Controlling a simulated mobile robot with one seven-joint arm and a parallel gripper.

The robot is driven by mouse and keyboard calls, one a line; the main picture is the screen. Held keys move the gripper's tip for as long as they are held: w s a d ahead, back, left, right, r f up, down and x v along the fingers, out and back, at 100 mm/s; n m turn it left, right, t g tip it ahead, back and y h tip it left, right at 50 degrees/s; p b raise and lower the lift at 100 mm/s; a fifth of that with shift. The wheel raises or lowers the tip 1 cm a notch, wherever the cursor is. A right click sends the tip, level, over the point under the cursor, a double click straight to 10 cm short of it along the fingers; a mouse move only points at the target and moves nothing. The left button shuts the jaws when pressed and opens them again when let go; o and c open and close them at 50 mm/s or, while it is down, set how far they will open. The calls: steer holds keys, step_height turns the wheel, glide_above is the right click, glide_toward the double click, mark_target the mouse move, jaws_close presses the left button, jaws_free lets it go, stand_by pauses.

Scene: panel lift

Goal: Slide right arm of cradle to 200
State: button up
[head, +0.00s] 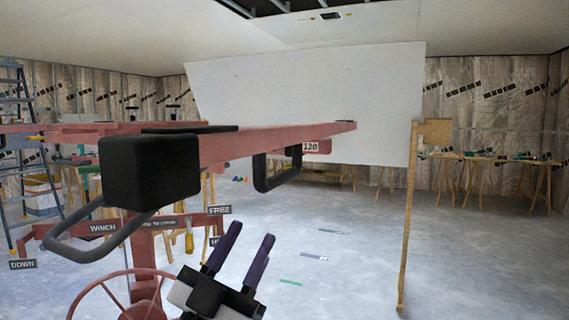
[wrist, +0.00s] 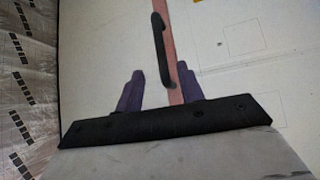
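The cradle arm (head: 285,142) is a pink-red beam running across the head view, with a black end block (head: 150,172) close to the camera. In the wrist view the red beam (wrist: 165,22) and a black handle (wrist: 160,50) lie beyond the fingers. I cannot tell how far off they are.
A large white panel (head: 300,95) stands tilted behind the beam. A wooden post (head: 409,220) rises at the right. A red winch wheel (head: 120,300) and column are at lower left, a ladder (head: 22,140) at far left. The floor (head: 345,245) at centre right is mostly clear.

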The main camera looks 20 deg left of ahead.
mark_target(280, 177)
steer(key=p+x, duration=0.4)
steer(key=x, duration=0.7)
steer(key=shift+w+r+p, duration=0.2)
steer(key=shift+r+p, duration=0.05)
steer(key=shift+p, duration=0.15)
jaws_close()
